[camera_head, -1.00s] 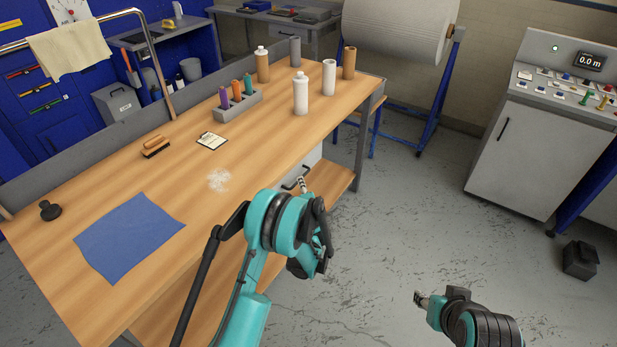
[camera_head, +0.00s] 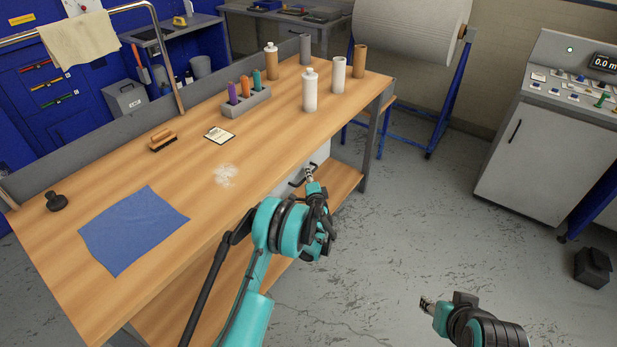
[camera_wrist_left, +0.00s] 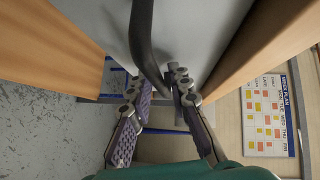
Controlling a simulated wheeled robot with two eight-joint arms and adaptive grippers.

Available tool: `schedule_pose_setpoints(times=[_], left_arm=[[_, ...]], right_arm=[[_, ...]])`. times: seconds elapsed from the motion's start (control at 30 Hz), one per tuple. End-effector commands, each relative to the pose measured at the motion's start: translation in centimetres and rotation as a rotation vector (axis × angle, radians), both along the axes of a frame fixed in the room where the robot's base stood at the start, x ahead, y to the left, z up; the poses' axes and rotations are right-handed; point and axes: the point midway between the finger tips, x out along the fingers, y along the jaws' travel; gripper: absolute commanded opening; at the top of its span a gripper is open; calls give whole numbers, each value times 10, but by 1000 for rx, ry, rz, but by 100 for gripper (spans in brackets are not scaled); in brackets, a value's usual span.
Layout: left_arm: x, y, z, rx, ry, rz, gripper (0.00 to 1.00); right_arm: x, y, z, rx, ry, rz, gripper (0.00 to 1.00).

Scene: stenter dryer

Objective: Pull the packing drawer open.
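The packing drawer (camera_head: 317,159) has a pale grey front under the workbench top, facing the floor area. Its dark bar handle (camera_head: 293,182) shows just left of my left gripper (camera_head: 310,178). The drawer front (camera_wrist_left: 190,30) fills the upper middle there and looks closed. My right gripper (camera_head: 427,303) hangs over the floor at lower right, away from the bench; its opening is unclear.
The workbench (camera_head: 180,205) carries a blue cloth (camera_head: 133,230), a brush (camera_head: 162,140), a marker holder (camera_head: 245,102) and several bottles and tubes. A lower shelf (camera_head: 335,182) lies below the drawer. Open floor (camera_head: 415,215) separates the bench from the control console (camera_head: 540,145).

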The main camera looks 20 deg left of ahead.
Motion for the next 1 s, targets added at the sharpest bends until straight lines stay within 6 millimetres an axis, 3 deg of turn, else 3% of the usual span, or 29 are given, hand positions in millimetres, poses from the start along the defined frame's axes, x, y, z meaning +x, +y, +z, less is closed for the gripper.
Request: schedule_pose_setpoints(times=[0.1, 0.17, 0.57, 0.77, 1.0], left_arm=[[0, 0, 0, 0, 0, 0, 16], [0, 0, 0, 0, 0, 0, 0], [-3, -7, 0, 0, 0, -1, 0], [-12, -34, 0, 0, 1, -3, 0], [-33, -92, 0, -1, 0, -5, 0]], right_arm=[[0, 0, 0, 0, 0, 0, 40], [0, 0, 0, 0, 0, 0, 40], [0, 0, 0, 0, 0, 0, 40], [0, 0, 0, 0, 0, 0, 40], [0, 0, 0, 0, 0, 0, 40]])
